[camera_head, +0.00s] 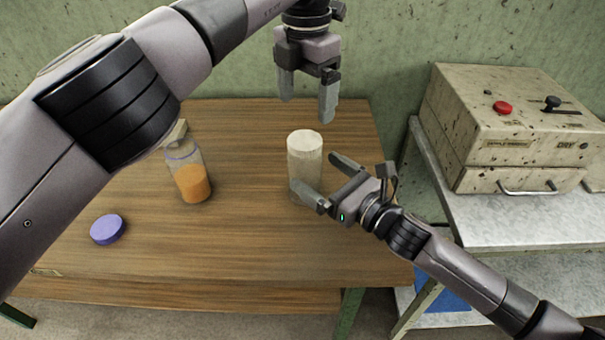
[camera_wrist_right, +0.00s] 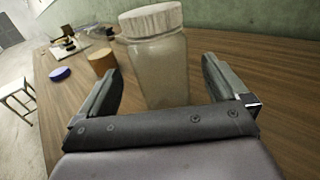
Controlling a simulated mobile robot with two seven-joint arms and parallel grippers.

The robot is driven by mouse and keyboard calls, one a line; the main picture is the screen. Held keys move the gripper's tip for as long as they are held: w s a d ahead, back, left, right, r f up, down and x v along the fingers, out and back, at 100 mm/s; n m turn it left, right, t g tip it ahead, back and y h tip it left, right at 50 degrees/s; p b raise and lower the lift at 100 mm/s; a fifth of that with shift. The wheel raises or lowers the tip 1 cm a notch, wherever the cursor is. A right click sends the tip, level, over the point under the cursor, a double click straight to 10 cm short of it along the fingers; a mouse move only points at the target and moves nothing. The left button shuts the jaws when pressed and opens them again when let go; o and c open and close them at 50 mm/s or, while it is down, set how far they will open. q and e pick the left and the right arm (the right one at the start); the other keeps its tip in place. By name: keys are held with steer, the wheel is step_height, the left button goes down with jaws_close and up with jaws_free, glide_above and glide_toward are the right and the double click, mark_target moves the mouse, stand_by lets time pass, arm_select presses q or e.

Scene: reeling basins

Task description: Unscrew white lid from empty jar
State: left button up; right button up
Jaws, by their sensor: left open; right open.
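The empty jar (camera_head: 302,170) stands upright on the wooden table, with its white lid (camera_head: 305,141) seated on top. In the right wrist view the clear jar (camera_wrist_right: 160,75) and the ribbed white lid (camera_wrist_right: 151,20) are close ahead. My right gripper (camera_head: 331,180) is open, low at the jar; its fingers (camera_wrist_right: 160,90) reach toward the jar's two sides, and I cannot tell whether they touch it. My left gripper (camera_head: 307,108) is open and empty, pointing down above and behind the lid, apart from it.
A beige machine (camera_head: 510,125) sits on a side bench at right.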

mark_target(305, 140)
steer(key=shift+x, duration=2.4)
jaws_close()
arm_select(q)
steer(key=m, duration=1.9)
steer(key=shift+m, duration=0.4)
steer(key=m, duration=0.6)
steer(key=shift+m, duration=0.4)
steer(key=shift+f, duration=4.05)
